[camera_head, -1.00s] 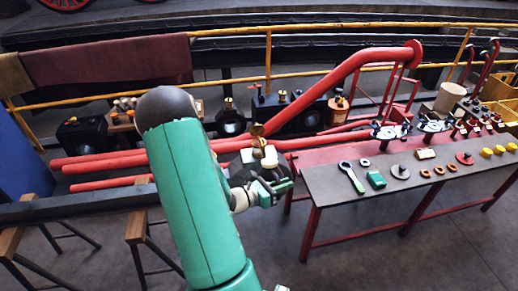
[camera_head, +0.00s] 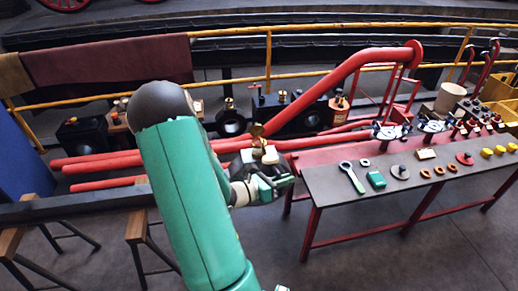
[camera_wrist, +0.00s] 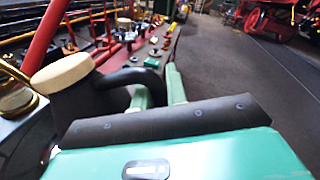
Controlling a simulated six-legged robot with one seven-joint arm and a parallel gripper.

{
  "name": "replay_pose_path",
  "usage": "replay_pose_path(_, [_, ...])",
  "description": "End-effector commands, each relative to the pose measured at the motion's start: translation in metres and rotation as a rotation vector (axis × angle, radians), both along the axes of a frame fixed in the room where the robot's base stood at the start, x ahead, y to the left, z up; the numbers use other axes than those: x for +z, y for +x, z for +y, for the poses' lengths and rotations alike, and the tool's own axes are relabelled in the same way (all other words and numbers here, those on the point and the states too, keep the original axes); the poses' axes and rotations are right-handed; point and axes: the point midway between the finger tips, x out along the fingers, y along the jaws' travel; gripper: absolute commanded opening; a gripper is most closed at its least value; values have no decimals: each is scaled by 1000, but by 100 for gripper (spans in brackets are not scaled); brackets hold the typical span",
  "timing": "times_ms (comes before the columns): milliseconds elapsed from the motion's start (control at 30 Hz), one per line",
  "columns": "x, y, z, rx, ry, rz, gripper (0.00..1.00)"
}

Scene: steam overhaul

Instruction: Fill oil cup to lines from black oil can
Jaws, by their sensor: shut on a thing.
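My gripper (camera_head: 276,186) is shut on the handle of the black oil can. In the wrist view, the green fingers (camera_wrist: 160,88) close around the curved black handle. The black can (camera_wrist: 92,106) has a wide cream cap (camera_wrist: 63,71) and stands to the left of the fingers. In the head view, the can is mostly hidden behind my gripper and arm. A brass fitting with a raised lid, which looks like the oil cup (camera_head: 257,132), stands just behind the gripper. A brass part also shows at the left edge of the wrist view (camera_wrist: 14,98). The oil level and fill lines cannot be seen.
A grey bench (camera_head: 330,197) at the right holds a wrench (camera_head: 352,178), a green block (camera_head: 376,180) and several small parts. Long red rods (camera_head: 105,161) run behind my arm. A yellow railing (camera_head: 230,90) lies beyond. Wooden trestles (camera_head: 140,226) stand at the lower left.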

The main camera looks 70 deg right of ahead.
Motion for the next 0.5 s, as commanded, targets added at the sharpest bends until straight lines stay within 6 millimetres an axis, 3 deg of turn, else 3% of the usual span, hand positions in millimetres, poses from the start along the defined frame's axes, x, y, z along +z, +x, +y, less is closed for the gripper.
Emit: replay_pose_path(500, [6,0,-1,-1,15,10,0])
